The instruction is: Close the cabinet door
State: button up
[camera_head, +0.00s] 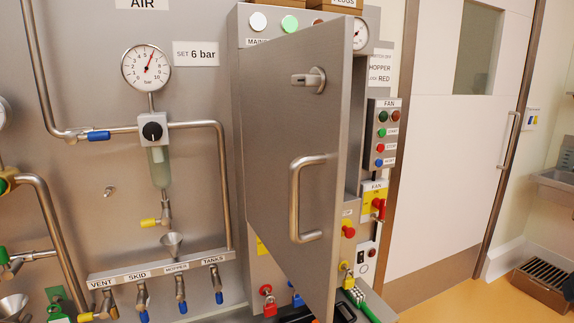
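The grey metal cabinet door (270,140) stands wide open in the middle of the view, swung out toward me. Its outer face shows a D-shaped pull handle (307,198) and a small latch (308,80) above it. A narrow part of the cabinet (355,130) shows to the right of the door's free edge. The door hides most of the cabinet's inside. My gripper is not in view.
A panel with a pressure gauge (146,68), pipes and a valve row (160,268) fills the left. Fan buttons (382,140) and a red-yellow switch (376,205) are right of the door. Padlocks (268,300) hang low. A white room door (460,140) stands farther right, with open floor (450,300) before it.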

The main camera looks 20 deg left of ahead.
aim_at(295, 139)
jog(key=z, duration=1.25)
jog(key=i, duration=0.1)
jog(key=u, duration=2.65)
jog(key=k, duration=0.8)
jog(key=u, duration=0.25)
jog(key=i, duration=0.75)
jog(key=z, duration=0.1)
